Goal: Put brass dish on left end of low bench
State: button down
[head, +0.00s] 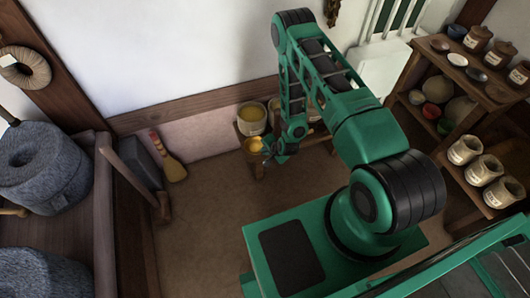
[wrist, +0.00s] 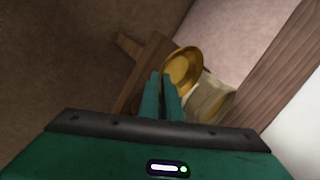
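The brass dish (head: 254,145) is a shallow, round, golden dish at the left end of the low bench (head: 259,165). In the wrist view the dish (wrist: 183,66) lies just beyond my fingertips and partly covers a pale tub. My gripper (head: 268,149) is beside the dish's right side in the head view. In the wrist view my gripper (wrist: 161,77) has its fingers close together, at the dish's near rim, and looks shut on it. The bench's wooden top (wrist: 151,60) lies below. Whether the dish touches the bench is hard to tell.
A tub with yellow contents (head: 251,119) stands on the bench behind the dish. A yellow-bristled brush (head: 173,167) leans at the wall to the left. Shelves with pots (head: 466,90) stand at right, and large millstones (head: 40,165) at left. The floor before the bench is clear.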

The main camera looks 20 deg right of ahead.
aim_at(256, 146)
jog(key=w+f, duration=0.1)
jog(key=w+d+f, duration=0.1)
jog(key=w, duration=0.1)
jog(key=shift+w+d+f, duration=0.15)
jog(key=shift+w+d, duration=0.05)
jog(key=shift+f, duration=2)
jog(key=c, duration=2)
grip_release()
